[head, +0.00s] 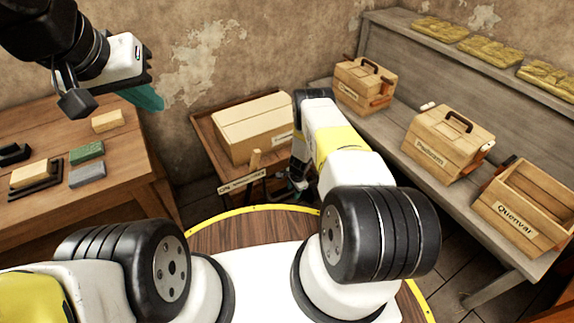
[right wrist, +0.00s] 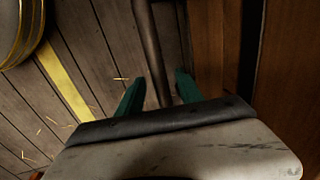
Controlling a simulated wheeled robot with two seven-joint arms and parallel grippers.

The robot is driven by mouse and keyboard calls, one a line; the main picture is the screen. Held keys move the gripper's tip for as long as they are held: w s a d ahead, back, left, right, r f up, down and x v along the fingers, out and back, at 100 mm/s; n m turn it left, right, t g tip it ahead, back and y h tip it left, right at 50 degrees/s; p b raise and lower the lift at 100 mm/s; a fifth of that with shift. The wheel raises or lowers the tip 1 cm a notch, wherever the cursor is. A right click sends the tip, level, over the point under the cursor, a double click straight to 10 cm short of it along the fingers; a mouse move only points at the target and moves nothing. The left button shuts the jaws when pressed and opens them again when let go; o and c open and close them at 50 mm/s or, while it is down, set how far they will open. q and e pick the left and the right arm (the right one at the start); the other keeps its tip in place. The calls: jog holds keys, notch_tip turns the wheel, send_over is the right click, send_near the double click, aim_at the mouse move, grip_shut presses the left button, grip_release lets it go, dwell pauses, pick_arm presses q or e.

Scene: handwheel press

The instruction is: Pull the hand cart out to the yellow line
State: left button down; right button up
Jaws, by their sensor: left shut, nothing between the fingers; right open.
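The hand cart (head: 205,127) is a low wooden cart against the back wall, with a cardboard box on it. An upright wooden post and a label plate (head: 241,184) are at its near side. In the right wrist view the green fingers of my right gripper (right wrist: 160,75) are open, with a dark metal bar (right wrist: 150,45) running between them; I cannot tell whether they touch it. In the head view my right arm mostly hides that gripper. The yellow line (right wrist: 66,85) lies on the plank floor. My left gripper (head: 145,97) is shut and empty, above the left table.
The left table (head: 110,165) holds several blocks. The cardboard box (head: 255,125) fills most of the cart's top. On the right, a grey bench (head: 395,130) carries several labelled wooden boxes, with yellowish slabs on the shelf above. Plank floor shows between cart and bench.

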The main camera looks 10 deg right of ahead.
jog(key=shift+c, duration=0.2)
grip_shut()
dwell(1.2)
